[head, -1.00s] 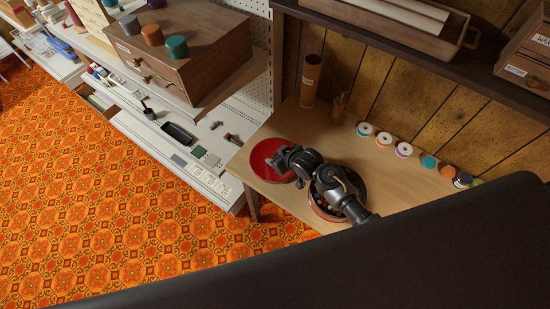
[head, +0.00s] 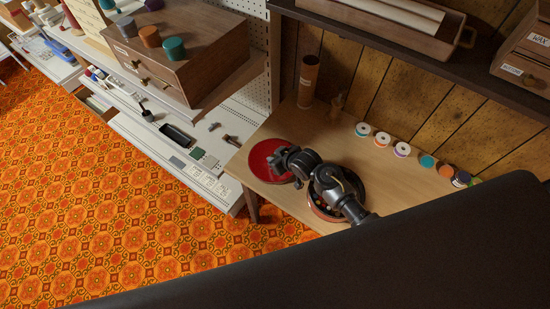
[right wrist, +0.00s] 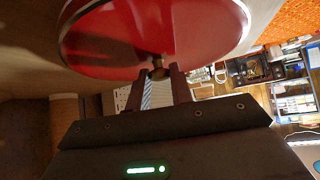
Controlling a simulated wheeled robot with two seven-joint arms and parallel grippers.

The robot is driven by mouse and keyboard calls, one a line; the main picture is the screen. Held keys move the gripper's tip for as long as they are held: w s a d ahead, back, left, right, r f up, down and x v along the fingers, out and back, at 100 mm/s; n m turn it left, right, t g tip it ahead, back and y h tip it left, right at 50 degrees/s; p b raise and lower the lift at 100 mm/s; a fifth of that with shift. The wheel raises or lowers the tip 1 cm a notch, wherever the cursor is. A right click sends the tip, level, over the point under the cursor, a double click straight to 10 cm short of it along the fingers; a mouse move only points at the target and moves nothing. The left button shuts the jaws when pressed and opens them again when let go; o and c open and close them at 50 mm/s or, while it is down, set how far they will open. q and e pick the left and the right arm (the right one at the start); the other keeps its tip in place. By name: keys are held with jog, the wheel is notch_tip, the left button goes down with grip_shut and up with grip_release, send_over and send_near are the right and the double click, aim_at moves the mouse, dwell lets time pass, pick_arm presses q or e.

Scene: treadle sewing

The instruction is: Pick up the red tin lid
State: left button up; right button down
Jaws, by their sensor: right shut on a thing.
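The red tin lid (head: 264,160) is a round red disc with a pale rim near the left end of the wooden table. My right gripper (head: 288,158) is at its right side and is shut on its small brass knob. In the right wrist view the lid (right wrist: 160,38) fills the top, and the two fingertips (right wrist: 154,74) close around the knob. I cannot tell whether the lid touches the table. The round open tin (head: 318,209) stands to the right, partly hidden under my right arm, with small coloured items inside. My left gripper is not in view.
A tall brown cylinder (head: 307,82) and a small amber object (head: 337,107) stand behind the lid. Several thread spools (head: 402,150) line the back of the table. A white shelf (head: 190,163) with small tools is to the left. A dark wall shelf (head: 400,50) overhangs the back.

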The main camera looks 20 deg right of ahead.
jog(key=shift+r, duration=0.7)
jog(key=s+a+f+v, duration=0.1)
jog(key=s+a+v, duration=0.1)
jog(key=v, duration=1.6)
jog(key=shift+p, duration=0.35)
